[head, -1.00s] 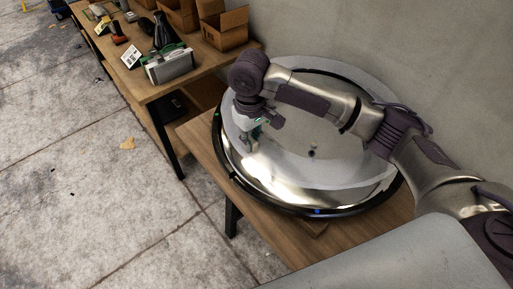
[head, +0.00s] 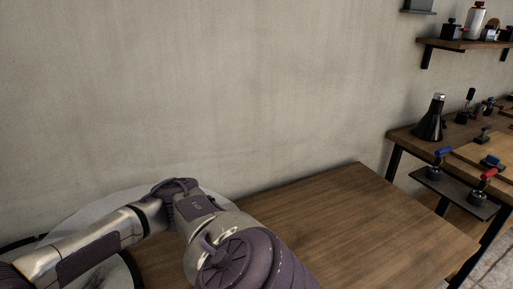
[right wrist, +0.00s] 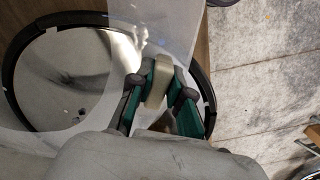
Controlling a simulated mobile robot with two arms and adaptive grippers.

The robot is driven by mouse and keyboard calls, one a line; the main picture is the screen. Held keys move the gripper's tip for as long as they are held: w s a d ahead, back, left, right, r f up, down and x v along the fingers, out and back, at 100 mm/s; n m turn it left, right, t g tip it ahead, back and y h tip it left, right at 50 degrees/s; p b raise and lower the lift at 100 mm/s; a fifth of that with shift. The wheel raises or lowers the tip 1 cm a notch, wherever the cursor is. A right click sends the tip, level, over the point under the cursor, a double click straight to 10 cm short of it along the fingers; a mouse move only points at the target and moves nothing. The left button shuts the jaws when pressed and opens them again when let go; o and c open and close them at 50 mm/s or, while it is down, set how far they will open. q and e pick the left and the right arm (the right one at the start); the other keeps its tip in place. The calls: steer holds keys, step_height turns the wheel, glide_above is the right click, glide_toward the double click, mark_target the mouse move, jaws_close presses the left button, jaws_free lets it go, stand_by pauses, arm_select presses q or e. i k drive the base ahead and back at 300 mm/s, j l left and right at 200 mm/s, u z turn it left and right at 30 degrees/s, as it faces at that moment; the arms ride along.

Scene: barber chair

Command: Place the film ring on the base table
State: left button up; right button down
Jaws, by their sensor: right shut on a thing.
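In the right wrist view a pale translucent sheet, which looks like the film ring (right wrist: 150,18), lies across the black-rimmed round piece (right wrist: 66,17) with its shiny mirror-like disc (right wrist: 60,75). My right gripper (right wrist: 157,92) is shut with a beige strip between its green fingers, seemingly part of the film ring; the exact hold is partly hidden. The wooden table (head: 330,215), probably the base table, has a bare top at right. My left gripper is not in view.
A plain wall (head: 200,90) stands directly behind the table. To the right is a workbench (head: 410,140) with a dark flask (head: 431,118) and clamps, below a wall shelf (head: 468,44). Concrete floor (right wrist: 265,95) lies beyond the rim.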

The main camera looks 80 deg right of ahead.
mark_target(332, 232)
steer(key=k+l+z, duration=0.3)
steer(key=k+z, duration=0.15)
steer(key=k, duration=0.15)
steer(key=k+l+z, duration=0.45)
steer(key=k+l, duration=0.55)
